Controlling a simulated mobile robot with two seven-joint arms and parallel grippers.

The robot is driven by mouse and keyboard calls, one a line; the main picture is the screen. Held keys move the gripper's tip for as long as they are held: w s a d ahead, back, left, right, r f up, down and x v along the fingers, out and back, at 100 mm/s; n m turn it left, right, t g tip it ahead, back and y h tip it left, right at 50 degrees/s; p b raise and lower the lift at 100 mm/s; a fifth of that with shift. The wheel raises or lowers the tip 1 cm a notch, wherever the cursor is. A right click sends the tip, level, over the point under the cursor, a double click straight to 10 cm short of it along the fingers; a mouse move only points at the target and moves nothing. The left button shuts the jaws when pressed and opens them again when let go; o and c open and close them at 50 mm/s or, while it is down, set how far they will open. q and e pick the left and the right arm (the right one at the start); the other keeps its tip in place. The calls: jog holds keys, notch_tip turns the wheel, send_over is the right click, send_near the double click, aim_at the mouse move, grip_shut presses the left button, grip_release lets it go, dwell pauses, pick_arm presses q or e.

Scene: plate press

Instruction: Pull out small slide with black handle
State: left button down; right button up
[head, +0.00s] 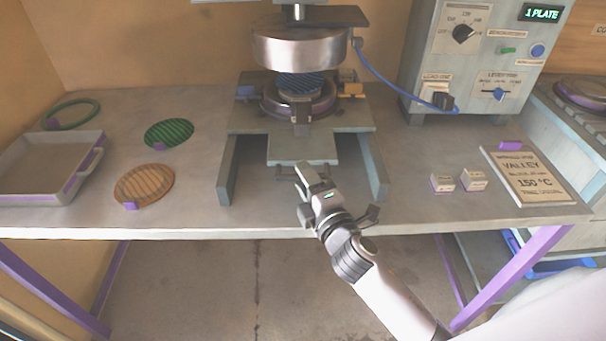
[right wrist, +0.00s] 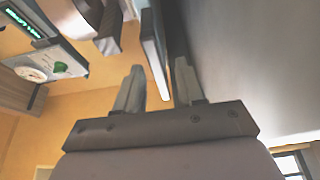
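The press (head: 300,50) stands at the middle back of the bench. A grey slide plate (head: 303,148) sticks out of its base toward me. A thin dark handle bar (head: 283,170) shows at the slide's front, partly hidden by my right gripper. My right gripper (head: 308,178) is at this handle, reaching in from the front. In the right wrist view its two fingers (right wrist: 158,75) stand apart. A dark, flat part with a pale edge (right wrist: 156,55) shows between and beyond them; I cannot tell whether they touch it. My left gripper is not in view.
The press legs (head: 226,170) flank the slide. A tray (head: 45,165), a green disc (head: 168,133) and a brown disc (head: 144,184) lie at left.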

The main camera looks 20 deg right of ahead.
jog(key=shift+w+a, duration=0.1)
jog(key=shift+w, duration=0.55)
grip_shut()
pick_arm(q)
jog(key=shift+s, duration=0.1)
pick_arm(e)
jog(key=shift+s, duration=0.1)
